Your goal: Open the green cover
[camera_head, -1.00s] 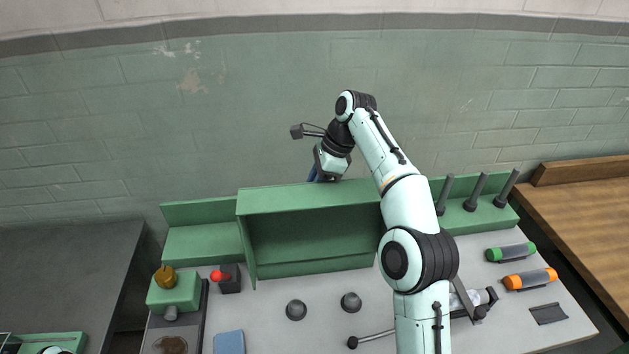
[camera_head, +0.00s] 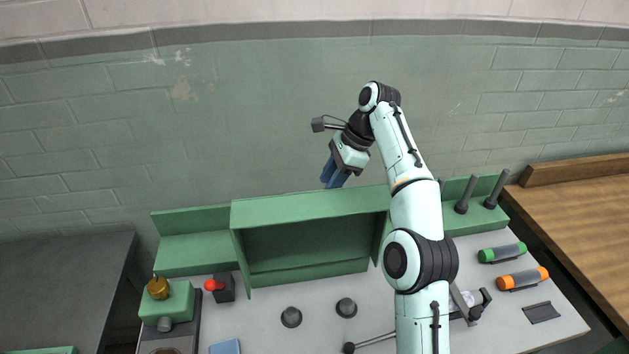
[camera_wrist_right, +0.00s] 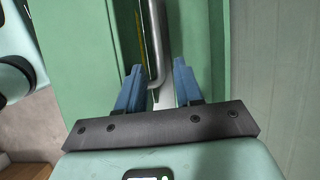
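The green cover (camera_head: 308,240) stands in the middle of the machine in the head view, tilted up with its hollow inside facing me. Its right side is partly hidden behind my right arm. My right gripper (camera_head: 332,180) is above and behind the cover's top edge, with its blue fingers pointing down. In the right wrist view, the right gripper (camera_wrist_right: 157,70) has its fingers apart. A bent grey metal handle (camera_wrist_right: 157,45) on the green cover (camera_wrist_right: 85,60) shows between and beyond the fingers, with no grip on it visible. My left gripper is out of view.
The pale machine top holds a red knob (camera_head: 211,285), two dark knobs (camera_head: 291,317), a green cylinder (camera_head: 502,252) and an orange cylinder (camera_head: 522,279). Dark pegs (camera_head: 466,194) stand at the right. A wooden table (camera_head: 575,210) is further right; a brick wall is behind.

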